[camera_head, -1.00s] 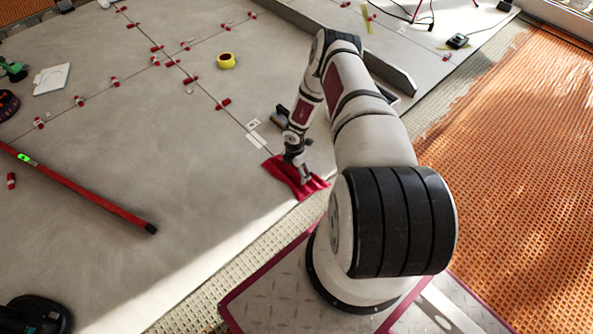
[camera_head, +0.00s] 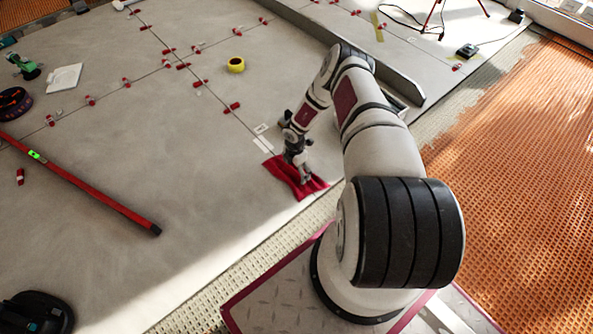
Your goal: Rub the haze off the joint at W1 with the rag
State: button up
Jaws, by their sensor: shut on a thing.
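The red rag (camera_head: 284,173) lies spread on the grey tiles near their front edge, at the end of a dark joint line (camera_head: 247,129). My gripper (camera_head: 305,178) points down onto the rag and is shut on it. White marker labels (camera_head: 262,128) lie beside the joint just behind the rag; their lettering is too small to read. The rag covers the front end of the joint, so any haze there is hidden.
A red spirit level (camera_head: 92,191) lies at left. A yellow tape roll (camera_head: 236,65) and several red levelling clips (camera_head: 232,107) sit on the tiles behind. A long grey bar (camera_head: 300,24) lies beyond my arm. Orange matting (camera_head: 520,170) covers the right.

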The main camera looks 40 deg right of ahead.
aim_at(280, 157)
jog(key=shift+w+a+f, duration=0.1)
jog(key=shift+w, duration=0.85)
jog(key=shift+w, duration=0.1)
jog(key=shift+w+a, duration=0.15)
jog(key=shift+w, duration=3.55)
jog(key=shift+w, duration=0.1)
jog(key=shift+w+a, duration=0.1)
jog(key=shift+w, duration=1.65)
jog(key=shift+w, duration=0.1)
